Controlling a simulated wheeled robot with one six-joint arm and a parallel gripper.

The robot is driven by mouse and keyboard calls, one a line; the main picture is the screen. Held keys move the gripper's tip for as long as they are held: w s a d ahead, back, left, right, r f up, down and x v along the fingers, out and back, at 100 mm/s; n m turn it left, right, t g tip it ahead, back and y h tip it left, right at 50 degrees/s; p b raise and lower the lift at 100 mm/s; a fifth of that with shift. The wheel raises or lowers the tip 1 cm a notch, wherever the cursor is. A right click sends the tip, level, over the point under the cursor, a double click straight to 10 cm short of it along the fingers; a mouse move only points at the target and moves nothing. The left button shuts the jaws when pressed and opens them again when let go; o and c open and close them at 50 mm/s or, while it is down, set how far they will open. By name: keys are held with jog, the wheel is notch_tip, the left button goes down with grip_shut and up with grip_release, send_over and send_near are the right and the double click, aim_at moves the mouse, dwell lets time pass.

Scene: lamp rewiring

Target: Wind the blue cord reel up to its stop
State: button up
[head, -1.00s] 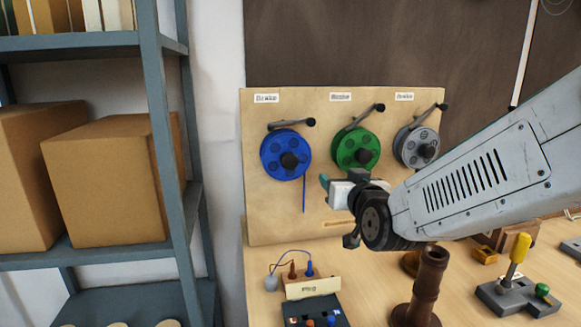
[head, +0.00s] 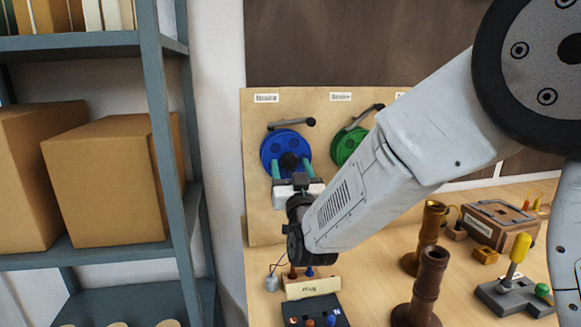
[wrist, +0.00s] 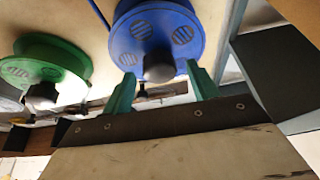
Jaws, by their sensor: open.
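The blue cord reel (head: 283,142) is mounted at the left of the upright wooden board, with a black hub knob and a grey crank arm ending in a black handle (head: 310,122) above it. My gripper (head: 291,169) is in front of the reel's lower half, its teal fingers apart. In the wrist view the blue reel (wrist: 135,42) fills the top middle, and the open gripper (wrist: 161,87) has one finger on each side of the black hub knob (wrist: 160,68). I cannot tell whether they touch anything. A blue cord (wrist: 100,15) runs beside the reel.
A green reel (head: 344,146) is to the right of the blue one; my arm covers the grey reel. Brown posts (head: 430,275), a lever box (head: 515,295) and a small terminal block (head: 312,287) stand on the bench. A shelf with cardboard boxes (head: 105,185) is at the left.

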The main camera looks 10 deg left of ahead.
jog(key=shift+w+a+r, duration=0.15)
jog(key=shift+w+r, duration=0.05)
jog(key=shift+w, duration=0.25)
jog(key=c, duration=1)
jog(key=shift+m, duration=0.3)
